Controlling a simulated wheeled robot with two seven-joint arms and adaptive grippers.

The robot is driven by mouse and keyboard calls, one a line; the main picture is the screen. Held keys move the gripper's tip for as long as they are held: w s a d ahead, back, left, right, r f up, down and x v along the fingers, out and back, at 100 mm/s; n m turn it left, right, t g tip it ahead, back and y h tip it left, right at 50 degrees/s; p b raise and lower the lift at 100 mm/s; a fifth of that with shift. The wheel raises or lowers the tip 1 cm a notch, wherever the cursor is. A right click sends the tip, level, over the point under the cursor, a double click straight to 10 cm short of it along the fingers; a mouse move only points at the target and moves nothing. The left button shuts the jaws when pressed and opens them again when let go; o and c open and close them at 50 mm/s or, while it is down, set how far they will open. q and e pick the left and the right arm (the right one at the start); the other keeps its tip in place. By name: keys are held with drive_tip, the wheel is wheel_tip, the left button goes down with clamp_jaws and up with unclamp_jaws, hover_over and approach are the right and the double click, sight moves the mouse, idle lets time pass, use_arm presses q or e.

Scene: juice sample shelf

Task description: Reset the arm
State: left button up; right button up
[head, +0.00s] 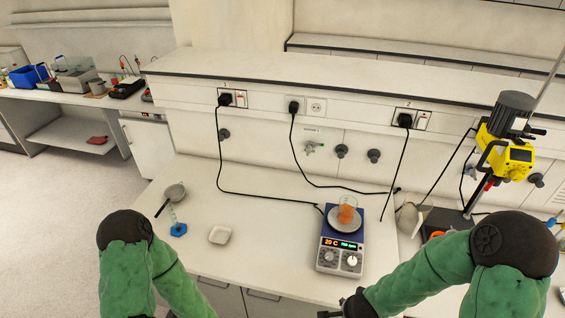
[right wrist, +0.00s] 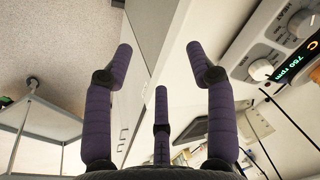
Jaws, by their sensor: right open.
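My right arm reaches in from the lower right in the head view. Only a dark part of my right gripper (head: 338,310) shows there, at the bottom edge in front of the stirrer hotplate (head: 338,262). In the right wrist view the fingers of my right gripper (right wrist: 159,60) are spread open with nothing between them. My left arm (head: 128,262) is at the lower left of the head view, and its gripper is out of view. A glass beaker with orange liquid (head: 346,214) stands on the hotplate's round plate.
A yellow overhead stirrer (head: 508,155) stands at the right. Hotplate knobs (right wrist: 262,69) show close to the right gripper in the wrist view. Black cables hang behind.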

drive_tip(key=s+a+f+n+g+y+b, duration=0.1)
drive_tip(key=s+a+f+n+b, duration=0.1)
drive_tip(key=f+b, duration=0.3)
drive_tip(key=s+a+f+n+g+y+b, duration=0.1)
drive_tip(key=a+f+b, duration=0.4)
drive_tip(key=f, duration=0.9)
drive_tip(key=s+a+f+n+g+y+b, duration=0.1)
drive_tip(key=s+a+f+n+y+b, duration=0.1)
drive_tip(key=s+f+n+b, duration=0.3)
wheel_tip(320, 180, down, 4)
drive_tip(key=shift+a+f+y, duration=0.2)
drive_tip(key=shift+a+y, duration=0.1)
drive_tip(key=shift+a, duration=0.45)
